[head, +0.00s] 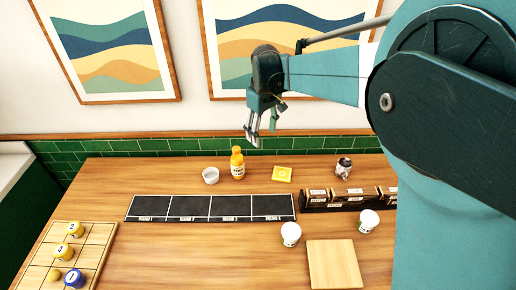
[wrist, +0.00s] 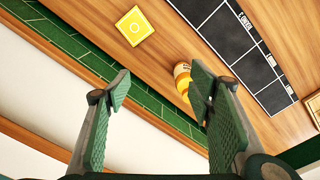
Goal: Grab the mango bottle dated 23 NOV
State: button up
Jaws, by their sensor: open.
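A yellow-orange bottle (head: 237,165) with a pale label stands upright on the wooden table near the green tile wall. The label's flavour and date are too small to read. It also shows in the wrist view (wrist: 182,74), partly hidden behind the right finger. My gripper (head: 262,134) is open and empty. It hangs in the air well above the back of the table, near the bottle and slightly to its right. In the wrist view, the two green-padded fingers (wrist: 160,92) are spread wide with nothing between them.
A small white bowl (head: 210,175) stands left of the bottle, and a yellow square (head: 282,174) lies right. A black sectioned mat (head: 210,207) lies in front. A dark rack (head: 345,197), white cups, a wooden board (head: 334,264) and a tray (head: 96,236) with several round pieces surround it.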

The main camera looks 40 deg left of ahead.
jog(key=n+p, duration=0.2)
send_over(237, 157)
jog(key=a, duration=0.1)
jog(key=shift+h, duration=0.3)
jog(key=f, duration=0.5)
jog(key=shift+w+a+f, duration=0.15)
jog(key=shift+w+a, duration=0.05)
jog(key=shift+w, duration=0.2)
notch_tip(237, 157, down, 6)
jog(key=shift+f, duration=0.15)
jog(key=shift+d+f, duration=0.1)
jog(key=shift+f, duration=0.15)
jog(key=shift+f, duration=0.15)
jog(key=shift+w+f, duration=0.1)
jog(key=shift+f, duration=1.05)
jog(key=shift+f, duration=0.1)
jog(key=shift+f, duration=2.5)
jog(key=shift+c, duration=0.2)
